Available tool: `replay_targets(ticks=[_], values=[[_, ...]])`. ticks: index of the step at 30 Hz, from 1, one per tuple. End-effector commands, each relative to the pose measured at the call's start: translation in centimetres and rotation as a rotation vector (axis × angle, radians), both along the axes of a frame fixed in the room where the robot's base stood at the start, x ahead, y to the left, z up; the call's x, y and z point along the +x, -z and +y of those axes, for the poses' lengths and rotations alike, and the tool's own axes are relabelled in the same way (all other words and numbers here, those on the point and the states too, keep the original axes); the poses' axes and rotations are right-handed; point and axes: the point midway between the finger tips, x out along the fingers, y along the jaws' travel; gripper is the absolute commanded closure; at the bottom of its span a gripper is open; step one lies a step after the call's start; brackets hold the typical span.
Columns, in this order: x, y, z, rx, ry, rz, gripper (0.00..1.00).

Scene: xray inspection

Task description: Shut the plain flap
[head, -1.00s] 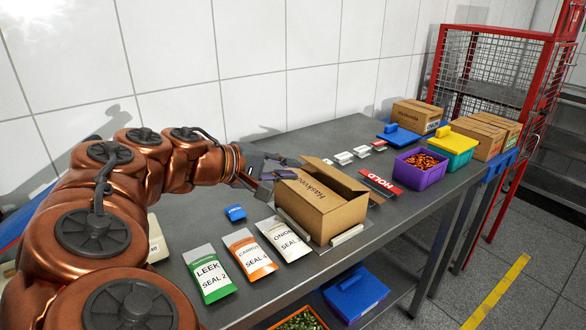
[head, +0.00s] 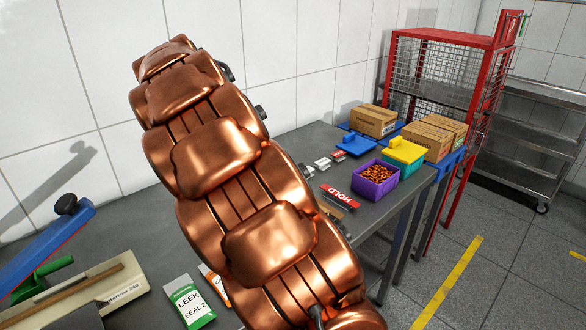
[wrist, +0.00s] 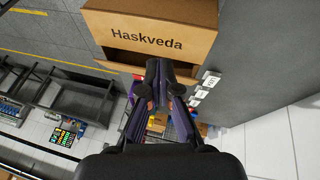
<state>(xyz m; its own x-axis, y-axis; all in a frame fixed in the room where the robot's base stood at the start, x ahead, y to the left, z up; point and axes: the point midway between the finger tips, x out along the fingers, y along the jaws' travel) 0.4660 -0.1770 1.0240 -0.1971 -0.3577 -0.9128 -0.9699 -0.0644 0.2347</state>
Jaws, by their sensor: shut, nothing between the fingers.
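The open cardboard box is hidden behind my arm in the head view. In the wrist view a cardboard panel of the box (wrist: 150,35) printed "Haskveda" fills the top, with a dark gap below it. A narrow plain cardboard strip (wrist: 118,68) lies below the gap; I cannot tell whether it is the plain flap. My gripper (wrist: 162,68) is shut and empty, its tips overlapping the lower edge of the box in that view. I cannot tell whether they touch it. My gripper is hidden in the head view.
A leek packet (head: 188,304) lies in front. A red mesh cage (head: 432,82) stands behind.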

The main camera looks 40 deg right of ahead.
Motion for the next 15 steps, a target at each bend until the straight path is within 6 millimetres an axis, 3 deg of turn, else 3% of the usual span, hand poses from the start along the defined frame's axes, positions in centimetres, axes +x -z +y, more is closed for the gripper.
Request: replay_targets(ticks=[1, 8, 15], values=[[0.1, -1.4, -0.8, 0.043, 0.110, -0.033, 1.00], [0.0, -4.6, -4.7, 0.207, 0.683, -0.153, 1.00], [-1.6, -8.0, -10.3, 0.338, 1.295, -0.178, 1.00]])
